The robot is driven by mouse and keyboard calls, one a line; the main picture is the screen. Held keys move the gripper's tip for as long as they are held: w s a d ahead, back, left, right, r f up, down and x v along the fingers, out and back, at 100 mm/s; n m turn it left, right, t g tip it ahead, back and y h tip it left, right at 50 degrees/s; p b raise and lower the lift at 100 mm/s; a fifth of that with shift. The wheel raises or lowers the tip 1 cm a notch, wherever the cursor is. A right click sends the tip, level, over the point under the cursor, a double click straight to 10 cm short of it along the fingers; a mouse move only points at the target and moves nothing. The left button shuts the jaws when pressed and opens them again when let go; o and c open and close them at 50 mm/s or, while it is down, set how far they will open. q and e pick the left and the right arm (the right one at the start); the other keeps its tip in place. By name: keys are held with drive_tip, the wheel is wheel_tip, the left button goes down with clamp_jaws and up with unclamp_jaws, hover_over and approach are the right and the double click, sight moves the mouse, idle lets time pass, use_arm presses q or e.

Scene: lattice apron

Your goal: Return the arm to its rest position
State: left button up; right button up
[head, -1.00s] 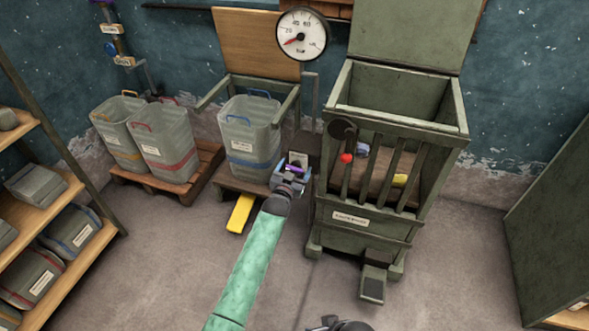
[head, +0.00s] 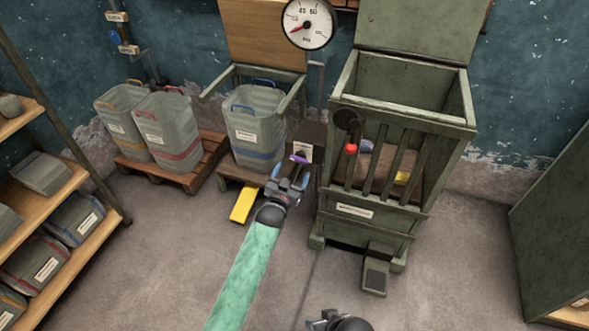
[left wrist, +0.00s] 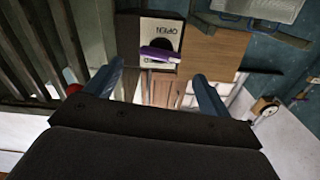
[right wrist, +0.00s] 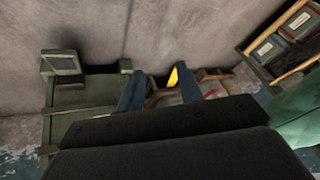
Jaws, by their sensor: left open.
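My left gripper (head: 290,175) is at the end of the green-sleeved arm in the head view, left of the slatted green bin. Its jaws are apart and empty. In the left wrist view, its two blue fingers (left wrist: 165,90) stand wide on either side. A purple handle (head: 299,159) on a small panel lies just past the fingertips, apart from them. In the left wrist view the purple handle (left wrist: 160,54) crosses a white label reading OPEN (left wrist: 160,32). My right gripper (head: 316,322) shows only partly at the bottom edge. In the right wrist view its fingers (right wrist: 160,85) are apart with nothing held.
The slatted green bin (head: 345,226) with an open lid and a foot pedal (head: 376,275) stands to the right. A blue-banded tub (head: 252,132) sits behind a yellow pedal (head: 243,204). Shelves (head: 75,180) stand at left, a green cabinet (head: 550,230) at right. Open floor lies between.

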use_arm(q)
drive_tip(key=shift+s, duration=0.15)
use_arm(e)
drive_tip(key=shift+w+d+r, duration=0.1)
drive_tip(key=shift+w+r, duration=0.05)
drive_tip(key=shift+r, duration=0.05)
